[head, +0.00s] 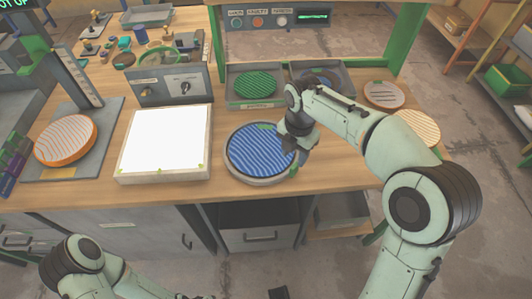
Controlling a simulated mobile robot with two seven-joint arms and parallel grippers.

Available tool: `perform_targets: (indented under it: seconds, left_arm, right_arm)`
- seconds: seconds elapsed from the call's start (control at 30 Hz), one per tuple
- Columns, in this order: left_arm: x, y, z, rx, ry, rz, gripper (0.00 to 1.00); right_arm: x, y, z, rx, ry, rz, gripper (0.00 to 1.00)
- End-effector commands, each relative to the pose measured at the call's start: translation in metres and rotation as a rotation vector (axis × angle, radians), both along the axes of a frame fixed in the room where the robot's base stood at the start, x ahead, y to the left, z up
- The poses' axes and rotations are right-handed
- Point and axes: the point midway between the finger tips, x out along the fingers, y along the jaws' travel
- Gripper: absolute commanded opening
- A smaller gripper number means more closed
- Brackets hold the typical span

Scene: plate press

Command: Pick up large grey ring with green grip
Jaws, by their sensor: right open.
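A pale grey ring (262,180) shows as a rim around a round plate with blue and dark stripes (258,150) on the bench near its front edge. A small green part (295,172) shows at its right side, partly hidden by my right gripper; I cannot tell whether it is the grip. My right gripper (290,154) is open at the right edge of the striped plate, pointing down. I cannot tell whether it touches the ring. My left arm is low at the bottom left, and its gripper is mostly cut off by the frame.
A bright white light panel (165,140) lies left of the striped plate. An orange striped disc (65,140) is at far left. Behind are a control box (160,86) and a grey tray (232,91) with a green disc. Two more discs lie on the right.

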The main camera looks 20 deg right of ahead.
Motion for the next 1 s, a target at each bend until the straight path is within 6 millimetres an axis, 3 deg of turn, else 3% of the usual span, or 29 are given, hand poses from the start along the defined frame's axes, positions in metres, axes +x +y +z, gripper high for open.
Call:
perform_targets:
  seconds: [0.23, 0.5, 0.8, 0.83, 0.97, 1.0]
  left_arm:
    - [-0.001, 0.0, -0.003, 0.0, 0.0, 0.0, 0.43]
    - [-0.002, 0.0, -0.007, 0.0, 0.002, -0.001, 0.43]
    - [-0.003, 0.0, -0.007, 0.0, 0.002, 0.0, 0.43]
    - [-0.003, 0.0, -0.007, 0.0, 0.002, 0.0, 0.43]
    - [-0.003, 0.0, -0.007, 0.0, 0.002, 0.0, 0.43]
    - [-0.003, 0.0, -0.007, 0.0, 0.002, 0.0, 0.43]
  right_arm:
    - [0.0, -0.002, -0.019, 0.0, 0.001, -0.001, 0.45]
    - [0.002, -0.009, -0.057, 0.0, 0.001, 0.001, 0.45]
    - [0.003, -0.008, -0.063, 0.001, -0.002, 0.0, 0.45]
    - [0.003, -0.008, -0.063, 0.001, -0.002, 0.0, 0.41]
    - [0.003, -0.008, -0.063, 0.001, -0.002, 0.0, 0.0]
    - [0.003, -0.008, -0.063, 0.001, -0.002, 0.0, 0.0]
